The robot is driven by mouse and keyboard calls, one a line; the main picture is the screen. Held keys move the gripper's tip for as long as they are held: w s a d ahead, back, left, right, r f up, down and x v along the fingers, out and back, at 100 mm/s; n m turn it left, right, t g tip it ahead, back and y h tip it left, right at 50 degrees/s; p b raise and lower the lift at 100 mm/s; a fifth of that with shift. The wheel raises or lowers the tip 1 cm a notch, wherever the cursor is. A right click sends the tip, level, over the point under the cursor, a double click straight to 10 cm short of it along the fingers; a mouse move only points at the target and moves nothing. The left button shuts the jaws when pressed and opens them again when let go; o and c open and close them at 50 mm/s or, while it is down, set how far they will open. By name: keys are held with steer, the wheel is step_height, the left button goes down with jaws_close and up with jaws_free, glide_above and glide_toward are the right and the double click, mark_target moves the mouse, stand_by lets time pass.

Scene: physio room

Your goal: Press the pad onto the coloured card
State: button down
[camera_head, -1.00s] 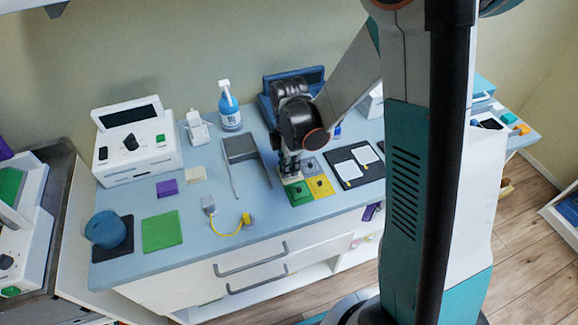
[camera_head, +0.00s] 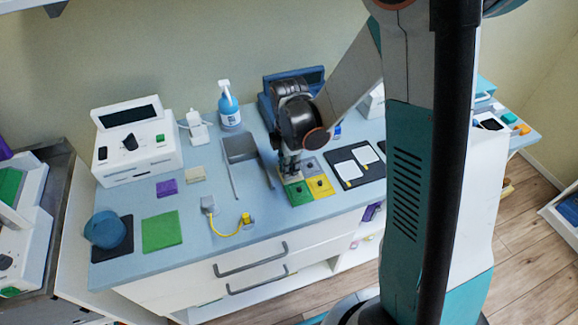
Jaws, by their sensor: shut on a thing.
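The coloured card (camera_head: 299,198) lies near the front right of the blue worktop, with green, yellow, grey and pale squares showing. Each of the green, yellow and grey squares has a small dark spot. My gripper (camera_head: 290,173) points down at the card's back left, over the pale square. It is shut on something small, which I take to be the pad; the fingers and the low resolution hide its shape. I cannot tell whether it touches the card.
A black board (camera_head: 357,165) with white pads lies right of the card. A grey stand (camera_head: 241,149) is close on the left. A yellow cable (camera_head: 229,232), green mat (camera_head: 161,231) and white machine (camera_head: 137,143) lie farther left. A spray bottle (camera_head: 229,107) stands behind.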

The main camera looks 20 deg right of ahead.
steer(key=c, duration=1.6)
jaws_free()
steer(key=shift+r, duration=0.1)
steer(key=shift+r+p, duration=2.35)
steer(key=shift+r, duration=1.05)
